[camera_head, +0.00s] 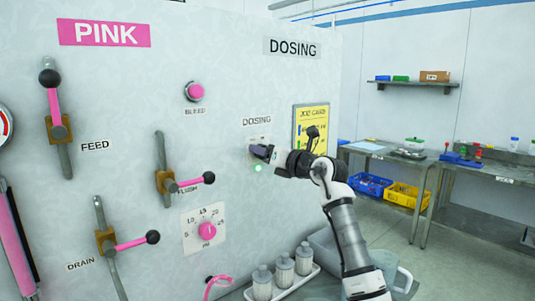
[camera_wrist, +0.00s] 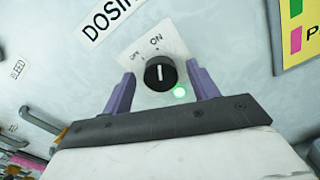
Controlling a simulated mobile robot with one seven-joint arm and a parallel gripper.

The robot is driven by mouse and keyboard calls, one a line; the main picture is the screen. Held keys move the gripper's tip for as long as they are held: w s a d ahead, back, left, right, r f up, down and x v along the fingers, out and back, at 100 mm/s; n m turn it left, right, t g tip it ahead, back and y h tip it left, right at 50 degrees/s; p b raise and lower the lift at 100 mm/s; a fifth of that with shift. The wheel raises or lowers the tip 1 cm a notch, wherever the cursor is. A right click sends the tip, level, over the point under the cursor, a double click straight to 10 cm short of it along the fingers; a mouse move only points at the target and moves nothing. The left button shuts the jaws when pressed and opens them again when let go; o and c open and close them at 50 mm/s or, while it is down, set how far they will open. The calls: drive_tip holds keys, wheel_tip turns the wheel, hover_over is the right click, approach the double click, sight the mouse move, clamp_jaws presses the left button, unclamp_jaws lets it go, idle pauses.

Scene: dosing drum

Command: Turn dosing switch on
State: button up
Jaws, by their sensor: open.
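The dosing switch (camera_wrist: 160,73) is a black round knob on a white plate under a DOSING label, with OFF and ON marks above it. Its white line points up, close to the ON mark. A green light (camera_wrist: 180,92) glows at its lower right, and it also shows in the head view (camera_head: 258,168). My gripper (camera_wrist: 162,84) is open, with one purple finger on each side of the knob and visible gaps between. In the head view my gripper (camera_head: 263,152) is at the panel and hides the knob.
The wall panel holds pink levers marked FEED (camera_head: 54,105), FLUSH (camera_head: 185,183) and DRAIN (camera_head: 130,243), a pink button (camera_head: 195,91) and a pink dial (camera_head: 207,231). A yellow card (camera_head: 310,122) hangs right of the switch. White bottles (camera_head: 284,270) stand below.

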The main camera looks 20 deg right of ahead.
drive_tip(key=b+v, duration=0.5)
drive_tip(key=v, duration=0.8)
drive_tip(key=shift+s, duration=0.35)
drive_tip(key=shift+d, duration=0.15)
